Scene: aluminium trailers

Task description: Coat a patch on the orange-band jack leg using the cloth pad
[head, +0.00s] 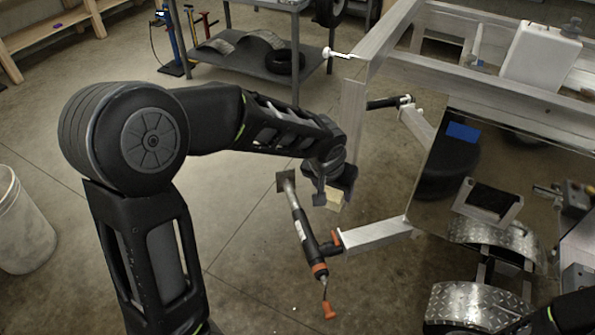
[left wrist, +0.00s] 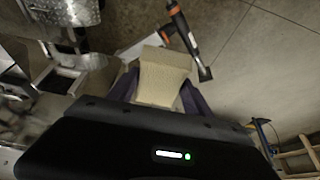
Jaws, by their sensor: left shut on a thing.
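The orange-band jack leg (head: 306,235) is a dark tube with orange bands and a flat grey foot, mounted tilted on the end of a pale trailer beam. My left gripper (head: 331,190) is shut on the cloth pad (head: 334,202), a beige block that fills the middle of the left wrist view (left wrist: 163,82). The pad is to the right of the leg's foot end in the head view, seemingly apart from the leg. No coated patch can be made out on the leg. My right gripper is not in view.
The aluminium trailer frame (head: 352,120) stands on the right, with diamond-plate fenders (head: 470,303) below. A second dark jack (head: 385,103) projects behind my left wrist. A grey shelf cart (head: 255,68) stands at the back, a white bucket (head: 20,225) at left. Floor between is open.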

